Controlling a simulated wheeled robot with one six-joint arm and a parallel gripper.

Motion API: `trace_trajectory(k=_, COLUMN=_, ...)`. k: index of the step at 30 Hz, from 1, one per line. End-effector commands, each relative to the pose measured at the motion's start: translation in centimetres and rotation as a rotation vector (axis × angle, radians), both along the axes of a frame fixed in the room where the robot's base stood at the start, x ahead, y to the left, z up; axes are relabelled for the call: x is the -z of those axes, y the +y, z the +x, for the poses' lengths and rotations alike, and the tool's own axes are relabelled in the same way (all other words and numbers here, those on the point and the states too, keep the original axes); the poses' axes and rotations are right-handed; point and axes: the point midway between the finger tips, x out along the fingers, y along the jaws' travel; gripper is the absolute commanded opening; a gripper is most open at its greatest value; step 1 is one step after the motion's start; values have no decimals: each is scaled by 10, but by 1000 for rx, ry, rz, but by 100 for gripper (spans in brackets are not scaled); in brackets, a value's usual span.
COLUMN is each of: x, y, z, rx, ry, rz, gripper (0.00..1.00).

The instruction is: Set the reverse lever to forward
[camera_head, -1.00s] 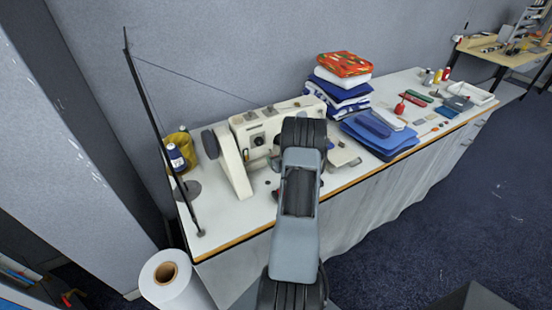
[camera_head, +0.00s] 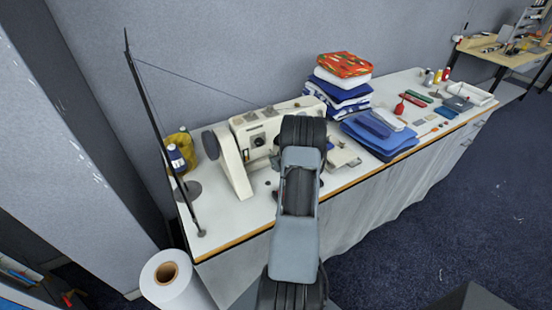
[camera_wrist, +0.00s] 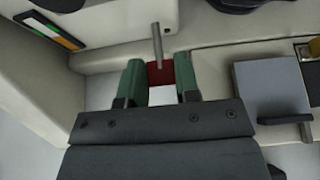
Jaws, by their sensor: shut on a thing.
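The cream sewing machine (camera_head: 250,128) stands on the left part of the table. My arm covers part of its front in the head view, and my gripper is hidden there. In the wrist view my gripper (camera_wrist: 160,80) has its two green fingers on either side of a small dark red piece, the reverse lever (camera_wrist: 160,73). The gripper is shut on this lever. A thin grey metal rod (camera_wrist: 157,42) extends up from the red piece. The cream machine body lies behind and around the fingers.
A grey block-shaped part (camera_wrist: 270,88) sits right of the fingers. A thread stand (camera_head: 163,150) rises at the table's left end. Folded cloths (camera_head: 342,88) are stacked right of the machine, with blue cloths (camera_head: 378,135) in front. The table's front edge runs beneath my arm.

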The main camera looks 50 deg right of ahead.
Motion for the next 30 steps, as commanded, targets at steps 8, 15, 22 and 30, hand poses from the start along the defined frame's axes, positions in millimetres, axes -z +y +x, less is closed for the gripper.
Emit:
trace_trajectory(k=8, x=-20, y=0, z=1, rx=-1, ry=188, rz=57, gripper=6)
trace_trajectory(k=15, x=-24, y=-1, z=3, rx=0, ry=306, rz=94, gripper=6)
trace_trajectory(k=22, x=-26, y=-2, z=4, rx=1, ry=376, rz=117, gripper=6)
trace_trajectory(k=30, x=-25, y=-2, z=5, rx=2, ry=413, rz=130, gripper=6)
